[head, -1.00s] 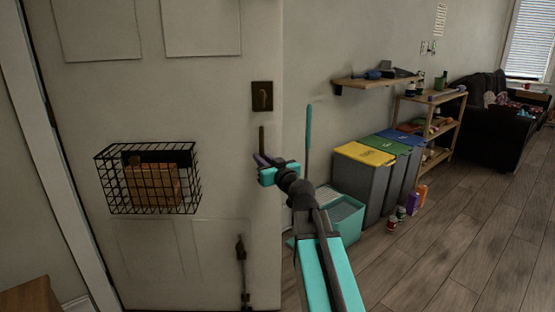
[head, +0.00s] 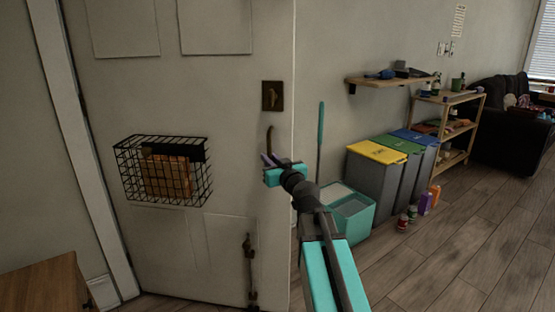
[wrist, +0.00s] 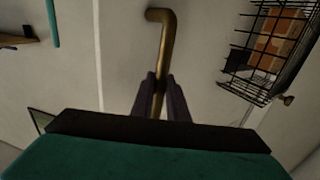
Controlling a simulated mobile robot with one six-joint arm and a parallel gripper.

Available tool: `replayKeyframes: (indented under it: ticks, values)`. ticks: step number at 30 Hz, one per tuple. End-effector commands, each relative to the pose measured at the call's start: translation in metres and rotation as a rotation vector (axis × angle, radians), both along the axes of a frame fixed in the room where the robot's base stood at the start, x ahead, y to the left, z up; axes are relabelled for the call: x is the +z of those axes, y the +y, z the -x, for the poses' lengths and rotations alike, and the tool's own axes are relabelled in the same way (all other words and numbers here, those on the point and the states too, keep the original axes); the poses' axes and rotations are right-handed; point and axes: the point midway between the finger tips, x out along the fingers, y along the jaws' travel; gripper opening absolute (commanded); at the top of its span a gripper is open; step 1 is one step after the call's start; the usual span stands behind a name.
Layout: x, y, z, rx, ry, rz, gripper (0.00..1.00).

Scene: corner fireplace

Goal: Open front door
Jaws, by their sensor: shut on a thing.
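The white front door (head: 220,150) fills the left half of the head view, with panels and a wire basket on it. Its free edge stands out against the wall and bins behind it on the right; I cannot tell the exact gap. The brass lever handle (head: 269,138) sits near that edge, below a dark lock plate (head: 272,96). My gripper (head: 270,160) is at the handle. In the wrist view the bent brass handle (wrist: 165,45) passes down between the two dark fingers of my gripper (wrist: 160,90), which are shut on it. Its lower part is hidden between them.
The wire basket (head: 135,181) holds a brown package. A wooden cabinet (head: 45,285) stands at lower left by the door frame (head: 90,150). A teal bucket (head: 350,215), several bins (head: 375,185) and small items stand right. Open wooden floor (head: 450,245) lies beyond.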

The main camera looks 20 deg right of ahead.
Motion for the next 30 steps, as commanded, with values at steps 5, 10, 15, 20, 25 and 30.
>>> replayKeyframes:
  ticks: [5, 10, 15, 20, 25, 30]
  values:
    - [0.002, 0.005, -0.001, 0.015, 0.002, -0.006, 0.0]
    - [0.002, 0.001, -0.001, 0.011, 0.002, -0.006, 0.16]
    - [0.002, -0.005, 0.0, 0.003, 0.001, -0.005, 0.33]
    - [0.001, -0.009, 0.001, -0.004, 0.001, -0.003, 0.33]
    - [0.001, -0.012, 0.003, -0.007, 0.001, -0.003, 0.33]
    - [0.0, -0.013, 0.011, -0.008, 0.001, -0.002, 0.33]
